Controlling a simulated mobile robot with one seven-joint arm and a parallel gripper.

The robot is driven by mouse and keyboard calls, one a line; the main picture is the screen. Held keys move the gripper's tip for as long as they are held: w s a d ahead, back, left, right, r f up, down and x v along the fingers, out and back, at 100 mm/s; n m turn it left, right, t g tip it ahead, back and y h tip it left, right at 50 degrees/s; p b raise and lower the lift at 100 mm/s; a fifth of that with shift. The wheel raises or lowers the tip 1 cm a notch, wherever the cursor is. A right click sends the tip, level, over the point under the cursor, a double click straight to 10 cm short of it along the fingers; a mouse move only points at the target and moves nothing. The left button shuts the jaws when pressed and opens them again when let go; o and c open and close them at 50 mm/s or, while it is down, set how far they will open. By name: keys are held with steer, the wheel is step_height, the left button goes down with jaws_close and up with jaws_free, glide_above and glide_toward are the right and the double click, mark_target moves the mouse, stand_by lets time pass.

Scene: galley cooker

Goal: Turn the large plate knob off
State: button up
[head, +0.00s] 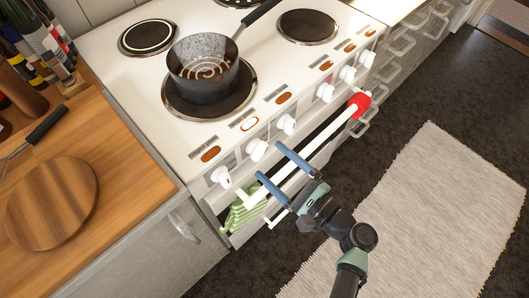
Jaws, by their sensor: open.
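A row of several white knobs runs along the front panel of the white cooker (120,82). They include the leftmost knob (220,177), the second knob (257,150) and the third knob (286,124). I cannot tell from the picture which one is the large plate knob or how each is turned. My gripper (270,161) is open and empty, with blue fingers spread in front of the panel, close to the second knob. Contact with it cannot be made out. A dark pot (203,72) stands on the large front-left plate (246,88).
A white oven rail (322,150) with a red piece (359,104) at its right end runs below the knobs. A green striped towel (243,214) hangs near its left end. A wooden counter (115,160) adjoins at left. A pale rug (420,215) covers open floor.

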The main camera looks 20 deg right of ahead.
mark_target(263, 155)
steer(key=shift+x, duration=1.75)
steer(key=c, duration=1.4)
steer(key=shift+o, duration=0.2)
